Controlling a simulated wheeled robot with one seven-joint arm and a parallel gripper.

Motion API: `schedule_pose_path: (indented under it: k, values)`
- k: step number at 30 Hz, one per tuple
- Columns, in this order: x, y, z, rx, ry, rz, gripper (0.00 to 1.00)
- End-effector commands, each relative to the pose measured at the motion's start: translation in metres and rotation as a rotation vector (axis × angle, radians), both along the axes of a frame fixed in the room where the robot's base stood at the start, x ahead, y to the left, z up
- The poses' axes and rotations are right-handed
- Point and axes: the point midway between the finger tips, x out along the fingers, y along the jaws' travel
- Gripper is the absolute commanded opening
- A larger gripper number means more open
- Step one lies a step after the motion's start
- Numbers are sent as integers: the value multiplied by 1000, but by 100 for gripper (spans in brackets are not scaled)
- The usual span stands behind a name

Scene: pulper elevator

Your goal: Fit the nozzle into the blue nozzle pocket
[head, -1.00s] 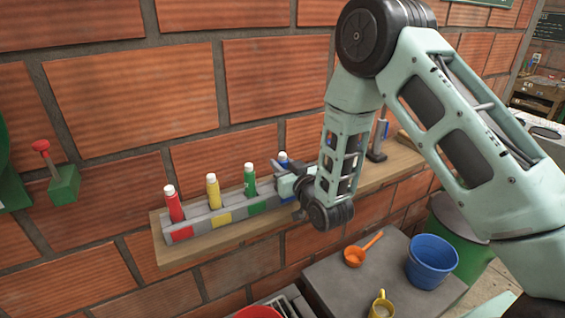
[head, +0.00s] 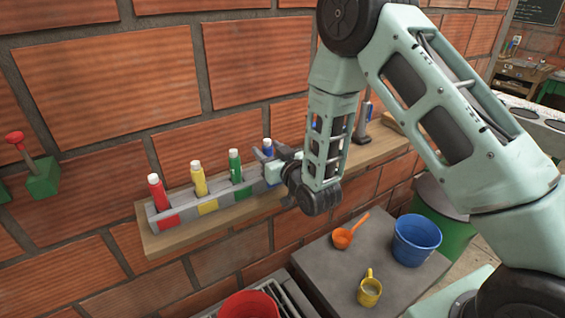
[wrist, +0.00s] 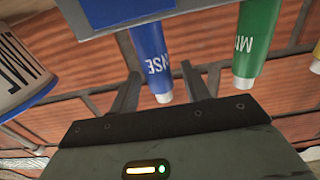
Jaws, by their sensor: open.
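The blue nozzle (head: 267,147) has a white tip and stands at the right end of a grey rack (head: 187,207). In the wrist view, turned upside down, the nozzle (wrist: 149,50) shows part of a white label and meets the rack at the blue pocket plate (wrist: 125,10). It looks seated in that pocket; its depth is hidden. My gripper (head: 276,166) is at the nozzle, partly hiding it and the blue pocket. In the wrist view my gripper (wrist: 164,78) is open, a finger on either side of the nozzle, with gaps visible.
Green (head: 235,166), yellow (head: 199,180) and red (head: 158,194) nozzles stand left of it in matching pockets. The rack sits on a wooden shelf (head: 160,243) against a brick wall. Below are a blue bucket (head: 416,243), orange scoop (head: 345,234) and yellow mug (head: 370,290).

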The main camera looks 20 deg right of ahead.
Motion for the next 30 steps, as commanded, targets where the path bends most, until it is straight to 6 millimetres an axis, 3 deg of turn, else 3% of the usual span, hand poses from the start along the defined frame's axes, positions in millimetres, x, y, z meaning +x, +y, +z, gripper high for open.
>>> schedule_pose_path:
  k: [13,16,30]
  values:
    - [-84,-17,-5,0,2,0,47]
    - [-87,-17,3,-1,5,0,47]
    - [-109,-21,1,-1,3,1,47]
